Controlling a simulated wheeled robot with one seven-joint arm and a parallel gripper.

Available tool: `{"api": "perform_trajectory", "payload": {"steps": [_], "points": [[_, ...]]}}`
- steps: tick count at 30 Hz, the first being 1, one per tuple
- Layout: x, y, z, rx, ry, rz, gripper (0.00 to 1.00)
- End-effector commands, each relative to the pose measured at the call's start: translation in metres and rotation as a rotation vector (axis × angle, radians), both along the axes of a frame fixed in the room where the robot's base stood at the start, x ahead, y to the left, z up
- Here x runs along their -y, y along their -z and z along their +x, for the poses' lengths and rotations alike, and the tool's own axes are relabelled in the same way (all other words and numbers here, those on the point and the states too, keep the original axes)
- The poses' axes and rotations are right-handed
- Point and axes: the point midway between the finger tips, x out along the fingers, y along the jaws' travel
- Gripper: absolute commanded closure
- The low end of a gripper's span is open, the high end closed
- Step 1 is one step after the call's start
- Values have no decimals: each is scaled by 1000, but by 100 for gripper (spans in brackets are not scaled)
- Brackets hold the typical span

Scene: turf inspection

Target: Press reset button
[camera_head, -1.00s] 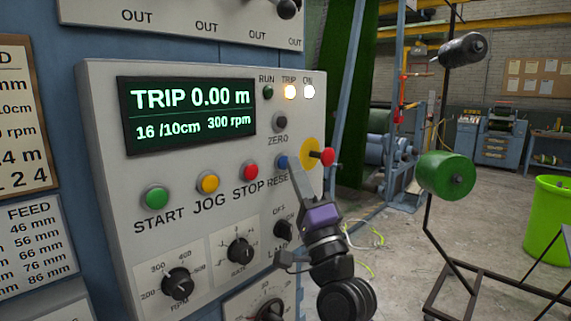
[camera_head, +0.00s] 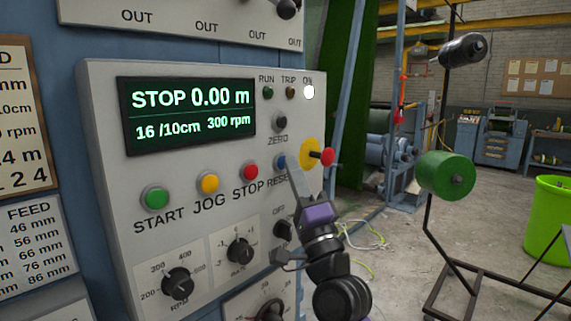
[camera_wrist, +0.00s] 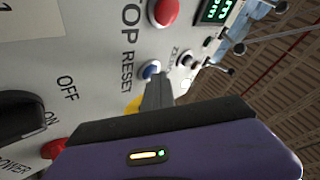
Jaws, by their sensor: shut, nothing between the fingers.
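The blue RESET button (camera_head: 281,161) is on the grey control panel (camera_head: 200,75), right of the red STOP button (camera_head: 250,171). In the wrist view the blue button (camera_wrist: 150,69) shows beside its RESET label. My gripper (camera_head: 293,172) is shut and empty, with its fingertips close to the button's lower right. In the wrist view the fingertips (camera_wrist: 157,86) are next to the button; I cannot tell whether they touch it. The display (camera_head: 187,112) reads STOP 0.00 m, 16 /10cm, 300 rpm. The TRIP lamp (camera_head: 290,92) is dark and the ON lamp (camera_head: 309,92) is lit.
A red emergency knob (camera_head: 327,157) on a yellow disc (camera_head: 309,154) juts out just right of my fingertips. The ZERO button (camera_head: 280,122) is above, and the OFF/ON switch (camera_head: 283,229) is below. Open floor lies to the right, beyond a metal stand.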

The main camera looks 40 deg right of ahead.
Motion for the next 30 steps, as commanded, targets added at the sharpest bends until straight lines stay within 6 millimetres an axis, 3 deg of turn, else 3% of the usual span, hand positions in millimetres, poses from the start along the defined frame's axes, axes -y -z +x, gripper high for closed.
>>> {"api": "perform_trajectory", "payload": {"steps": [15, 25, 30], "points": [[0, 1, -18, 0, -1, -1, 100], [0, 1, -20, -1, -1, 0, 100], [0, 1, -33, -2, 0, 0, 100]]}}
